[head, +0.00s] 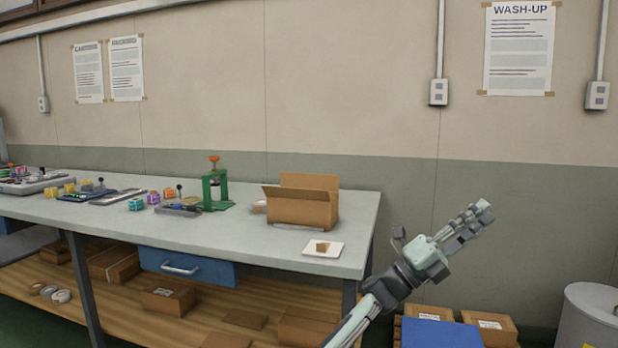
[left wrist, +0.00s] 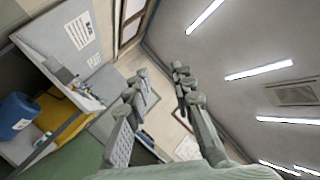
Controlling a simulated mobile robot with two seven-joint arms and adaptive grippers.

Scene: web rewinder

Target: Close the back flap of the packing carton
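The packing carton (head: 302,213) is a brown box near the right end of the grey workbench in the head view. Its back flap (head: 310,181) stands up above the rear edge. Another flap lies along the front top edge, slanting outward at the left. The carton's inside is mostly hidden. My left gripper (head: 482,212) is in the air right of the bench, well apart from the carton, pointing up and right. In the left wrist view its two fingers (left wrist: 160,74) are spread with nothing between them. My right gripper is in neither view.
Cartons and a blue bin (head: 440,333) are low at right, near a grey drum (head: 592,318).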

